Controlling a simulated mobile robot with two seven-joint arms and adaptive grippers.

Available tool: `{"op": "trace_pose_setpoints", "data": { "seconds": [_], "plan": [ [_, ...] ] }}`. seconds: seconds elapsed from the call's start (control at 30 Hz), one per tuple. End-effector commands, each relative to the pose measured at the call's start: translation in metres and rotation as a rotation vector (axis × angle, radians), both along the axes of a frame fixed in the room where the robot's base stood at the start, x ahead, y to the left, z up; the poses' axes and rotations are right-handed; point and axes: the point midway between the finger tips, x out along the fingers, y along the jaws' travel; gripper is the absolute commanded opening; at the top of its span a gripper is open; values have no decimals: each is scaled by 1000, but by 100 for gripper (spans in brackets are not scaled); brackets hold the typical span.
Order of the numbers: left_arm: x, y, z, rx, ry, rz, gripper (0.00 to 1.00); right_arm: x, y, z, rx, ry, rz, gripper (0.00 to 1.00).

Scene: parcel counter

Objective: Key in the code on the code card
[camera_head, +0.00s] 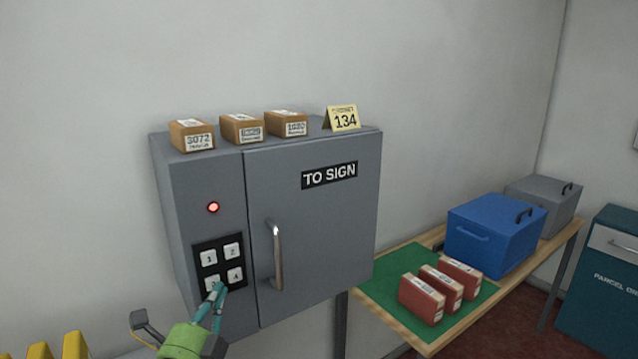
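The yellow code card (344,119) stands on top of a grey locker and reads 134. The grey locker (325,240) has a shut door with a handle and a "TO SIGN" label. Its keypad (219,264) has keys 1, 2, 3 and 4 on a black panel. A red light (213,208) glows above the keypad. My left gripper (219,288) has its teal fingertips together at the lower keys, partly covering key 3. I cannot tell whether it touches or presses the key. It holds nothing visible. My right gripper is not in view.
Brown parcels (242,129) stand on the locker. To the right, a table (418,338) bears a green mat (375,289) with red parcels (423,300), a blue box (490,240) and a grey box (545,207). Yellow objects (74,346) show at the lower left.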

Motion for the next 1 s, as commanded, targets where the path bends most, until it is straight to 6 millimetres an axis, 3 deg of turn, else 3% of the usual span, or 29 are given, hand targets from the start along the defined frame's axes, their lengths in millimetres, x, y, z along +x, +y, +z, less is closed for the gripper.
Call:
{"op": "trace_pose_setpoints", "data": {
  "seconds": [1.0],
  "plan": [
    [5,4,0,-1,0,1,0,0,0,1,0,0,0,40]
  ]
}}
